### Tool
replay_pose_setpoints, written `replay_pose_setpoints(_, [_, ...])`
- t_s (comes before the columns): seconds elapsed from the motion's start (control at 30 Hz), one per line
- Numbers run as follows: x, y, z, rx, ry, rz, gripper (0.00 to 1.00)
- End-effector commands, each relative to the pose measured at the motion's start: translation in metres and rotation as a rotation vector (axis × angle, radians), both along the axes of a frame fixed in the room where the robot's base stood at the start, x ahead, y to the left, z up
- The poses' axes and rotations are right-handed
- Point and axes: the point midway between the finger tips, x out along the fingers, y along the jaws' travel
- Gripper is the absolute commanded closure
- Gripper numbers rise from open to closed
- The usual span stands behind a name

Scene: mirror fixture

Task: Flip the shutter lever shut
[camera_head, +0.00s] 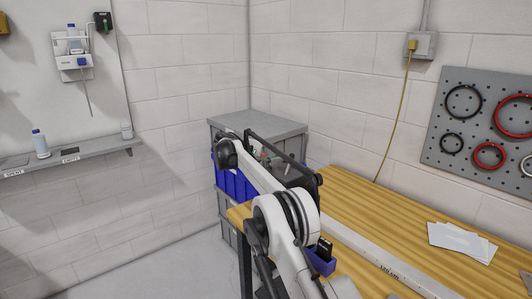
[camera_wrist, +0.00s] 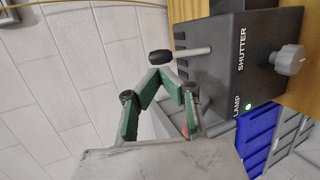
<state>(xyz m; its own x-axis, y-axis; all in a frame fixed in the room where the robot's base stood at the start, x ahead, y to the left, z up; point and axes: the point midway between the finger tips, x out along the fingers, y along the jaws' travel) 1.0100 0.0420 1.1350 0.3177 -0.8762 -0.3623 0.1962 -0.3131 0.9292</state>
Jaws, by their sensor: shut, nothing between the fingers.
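A dark box (camera_wrist: 235,70) marked SHUTTER and LAMP fills the right of the wrist view. The shutter lever is a pale metal rod (camera_wrist: 190,53) with a black knob (camera_wrist: 160,63), sticking out from the box's side toward the left. My gripper (camera_wrist: 160,75) is shut and empty, its green-lined fingers meeting just below the knob in the picture. The tips look very close to the knob; I cannot tell whether they touch it. In the head view my arm hides most of the box and the lever.
The wooden bench (camera_head: 400,215) holds white papers (camera_head: 462,241). A grey pegboard (camera_head: 455,120) hangs at right.

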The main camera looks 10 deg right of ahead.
Motion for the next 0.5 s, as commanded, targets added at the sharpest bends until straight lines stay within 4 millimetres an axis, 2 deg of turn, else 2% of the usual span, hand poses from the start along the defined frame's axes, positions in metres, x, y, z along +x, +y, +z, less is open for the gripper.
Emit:
replay_pose_setpoints(0.2, [0.01,-0.028,-0.011,0.0,-0.001,0.0,1.0])
replay_pose_setpoints(0.5, [0.015,-0.041,-0.017,0.0,0.0,0.0,1.0])
